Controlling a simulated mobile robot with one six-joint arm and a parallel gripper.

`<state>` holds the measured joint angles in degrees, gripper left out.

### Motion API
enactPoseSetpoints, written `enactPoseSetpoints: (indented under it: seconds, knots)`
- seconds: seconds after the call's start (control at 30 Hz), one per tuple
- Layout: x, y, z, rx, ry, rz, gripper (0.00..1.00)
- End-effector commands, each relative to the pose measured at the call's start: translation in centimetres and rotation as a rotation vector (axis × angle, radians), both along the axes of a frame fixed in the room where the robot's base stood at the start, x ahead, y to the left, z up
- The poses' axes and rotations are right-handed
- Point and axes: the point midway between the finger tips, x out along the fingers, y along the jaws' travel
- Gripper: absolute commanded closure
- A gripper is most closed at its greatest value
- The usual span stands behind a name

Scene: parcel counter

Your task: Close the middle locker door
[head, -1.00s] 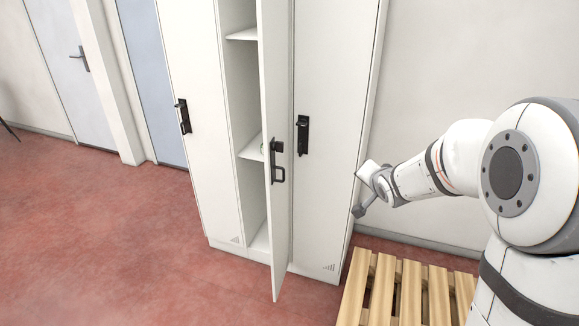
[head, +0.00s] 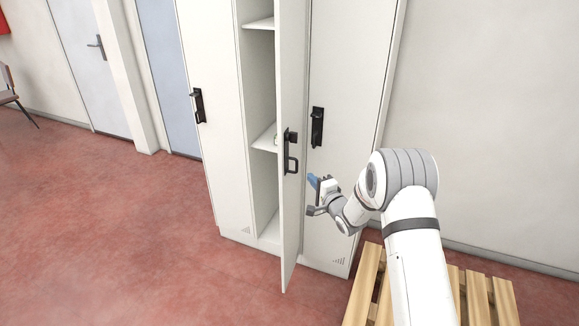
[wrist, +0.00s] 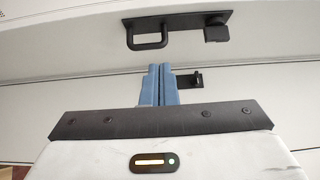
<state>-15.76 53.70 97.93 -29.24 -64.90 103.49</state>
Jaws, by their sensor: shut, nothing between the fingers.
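The middle locker door (head: 291,220) stands open, swung out toward me from the locker, seen at a steep angle in the head view. A black handle and latch (head: 290,152) sit on its face; the handle also shows at the top of the wrist view (wrist: 150,40). The open middle compartment (head: 262,95) shows shelves to the left of the door. My gripper (head: 312,181) has blue fingers and is just right of the door, on its handle side. Its fingers (wrist: 157,84) are shut together and empty in the wrist view. Whether they touch the door is not clear.
The right locker door (head: 345,100) and left locker door (head: 215,130) are closed, each with a black handle. A wooden pallet (head: 362,290) lies on the floor at lower right. Red floor (head: 130,230) is free at left. A chair (head: 12,98) stands far left.

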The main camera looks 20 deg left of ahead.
Motion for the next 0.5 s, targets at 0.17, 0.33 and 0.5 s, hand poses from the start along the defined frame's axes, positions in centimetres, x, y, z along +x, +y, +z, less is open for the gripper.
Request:
enactPoseSetpoints:
  seconds: [0.17,0.33,0.5]
  knots:
    - [2.6,2.4,0.2,-0.001,-0.001,0.001,1.0]
    - [4.8,4.3,0.2,-0.002,-0.001,0.0,1.0]
    - [5.3,6.7,0.2,-0.003,0.002,0.001,1.0]
